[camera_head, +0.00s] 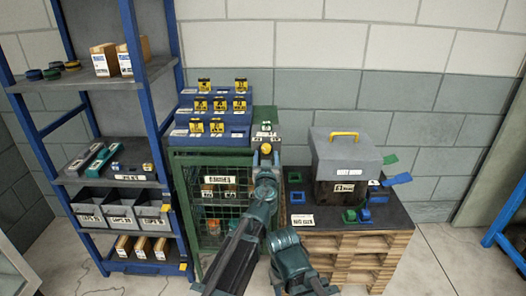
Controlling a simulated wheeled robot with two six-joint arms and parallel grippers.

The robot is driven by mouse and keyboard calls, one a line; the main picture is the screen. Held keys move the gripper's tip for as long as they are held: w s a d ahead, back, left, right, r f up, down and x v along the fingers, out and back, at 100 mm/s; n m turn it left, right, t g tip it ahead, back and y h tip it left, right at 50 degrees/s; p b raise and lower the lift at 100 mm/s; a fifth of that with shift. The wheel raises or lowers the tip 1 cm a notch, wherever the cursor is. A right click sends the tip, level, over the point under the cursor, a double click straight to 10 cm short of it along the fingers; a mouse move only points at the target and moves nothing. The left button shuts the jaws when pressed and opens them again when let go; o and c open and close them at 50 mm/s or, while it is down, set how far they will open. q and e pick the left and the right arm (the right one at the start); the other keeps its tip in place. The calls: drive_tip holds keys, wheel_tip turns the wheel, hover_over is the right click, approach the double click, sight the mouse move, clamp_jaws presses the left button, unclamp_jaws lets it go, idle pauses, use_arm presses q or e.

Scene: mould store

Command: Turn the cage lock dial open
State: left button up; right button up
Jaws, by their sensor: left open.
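The cage (174,190) is a green frame with a mesh front, standing between the blue shelf and the pallet stack. Labelled boxes show behind the mesh. My left gripper (265,164) is at the cage's right front edge, with its arm rising from below. It is open. A small grey piece with a yellow top (266,149) shows right at its tip. I cannot tell whether this is the lock dial or whether the fingers touch it. My arm hides part of the cage's right side.
A blue stepped rack (207,117) with yellow-black tagged items stands on the cage. At right, a grey-lidded box (345,155) with a yellow handle sits on a dark-topped pallet stack (375,245). A blue shelf (135,80) with bins stands left. Floor at right is clear.

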sight(266, 156)
use_arm(q)
drive_tip(key=shift+w, duration=1.45)
drive_tip(key=shift+c, duration=0.3)
clamp_jaws()
